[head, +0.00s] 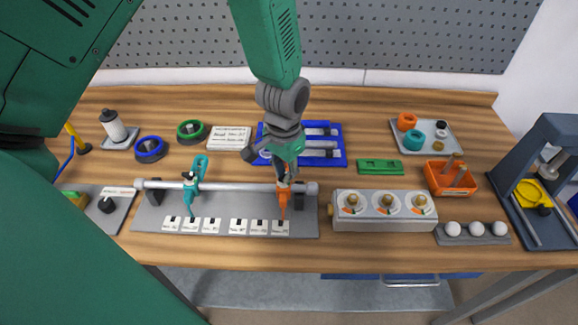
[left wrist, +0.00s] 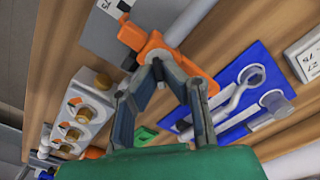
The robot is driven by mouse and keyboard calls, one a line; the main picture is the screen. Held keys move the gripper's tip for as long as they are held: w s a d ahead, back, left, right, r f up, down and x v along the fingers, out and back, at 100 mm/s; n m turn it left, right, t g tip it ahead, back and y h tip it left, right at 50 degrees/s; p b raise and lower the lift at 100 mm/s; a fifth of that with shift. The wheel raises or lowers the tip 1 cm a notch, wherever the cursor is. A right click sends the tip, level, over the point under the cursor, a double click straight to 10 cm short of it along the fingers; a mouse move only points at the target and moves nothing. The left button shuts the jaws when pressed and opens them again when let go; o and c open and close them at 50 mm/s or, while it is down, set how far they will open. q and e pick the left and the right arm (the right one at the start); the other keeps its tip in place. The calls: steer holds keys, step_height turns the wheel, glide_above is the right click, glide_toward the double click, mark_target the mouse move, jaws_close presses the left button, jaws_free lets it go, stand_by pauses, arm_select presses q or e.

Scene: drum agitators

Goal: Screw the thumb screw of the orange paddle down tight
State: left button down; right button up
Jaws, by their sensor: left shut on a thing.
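The orange paddle (head: 284,202) hangs on the grey rod (head: 235,186) near its right end, its tip pointing down towards a row of white labels. My left gripper (head: 287,168) is directly above the paddle's hub. In the left wrist view its fingertips (left wrist: 158,66) meet against the orange paddle's hub (left wrist: 155,47), shut at the thumb screw. The thumb screw itself is mostly hidden by the fingertips, so I cannot tell how far down it sits. A teal paddle (head: 190,188) hangs on the same rod further left. My right gripper is not in view.
A grey box with several brass knobs (head: 384,211) stands right of the rod. A blue tray with tools (head: 322,158) lies behind the gripper. An orange bin (head: 437,185) and a row of white balls (head: 474,238) are further right.

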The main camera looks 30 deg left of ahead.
arm_select(q)
steer(key=shift+s+f+n+p, duration=0.15)
steer(key=shift+s+n+p, duration=0.2)
steer(key=shift+n, duration=0.75)
steer(key=shift+d+f, duration=0.1)
steer(key=shift+d, duration=0.15)
steer(key=c, duration=1.7)
jaws_free()
steer(key=shift+w, duration=0.2)
steer(key=shift+r, duration=0.2)
